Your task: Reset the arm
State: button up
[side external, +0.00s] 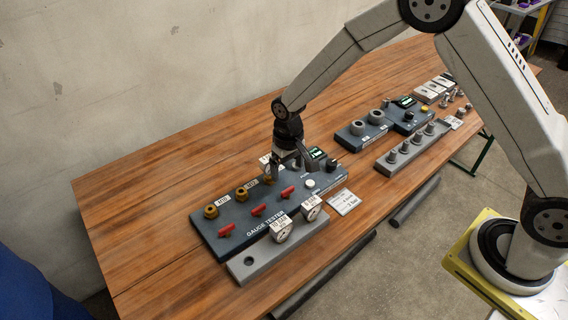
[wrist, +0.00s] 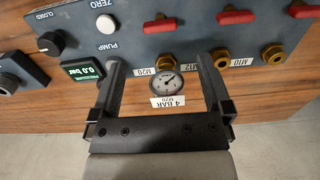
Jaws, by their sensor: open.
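My gripper (side external: 289,180) is over the far right part of the blue gauge tester (side external: 232,244). In the wrist view my gripper (wrist: 160,66) is open, with one finger on each side of a round gauge (wrist: 168,82) tagged 4 BAR M20. The gauge is at the tester's M20 position and looks clear of both fingers. In the side view the gripper mostly hides it. The tester's M12 fitting (wrist: 221,60) and M10 fitting (wrist: 273,54) are brass and empty. The tester's display (wrist: 82,71) reads 0.0 bar.
Two more gauges, one nearer (side external: 281,231) and one farther right (side external: 312,208), stand in a grey rack (side external: 247,266) before the tester. Red valve handles (side external: 257,210) project from the tester. Other blocks and a grey pin rack (side external: 408,152) lie right. The table's left side is clear.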

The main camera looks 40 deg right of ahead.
jog(key=shift+r, duration=0.15)
jog(key=shift+s+d+r, duration=0.25)
jog(key=shift+r, duration=0.1)
jog(key=s+d+r+t, duration=0.1)
jog(key=s+d+r, duration=0.3)
jog(key=s, duration=0.5)
jog(key=s+d+r+t, duration=0.1)
jog(key=s+d+r, duration=0.3)
jog(key=s, duration=0.5)
jog(key=shift+d+r+t, duration=0.25)
jog(key=shift+r+t, duration=0.05)
jog(key=shift+r, duration=0.35)
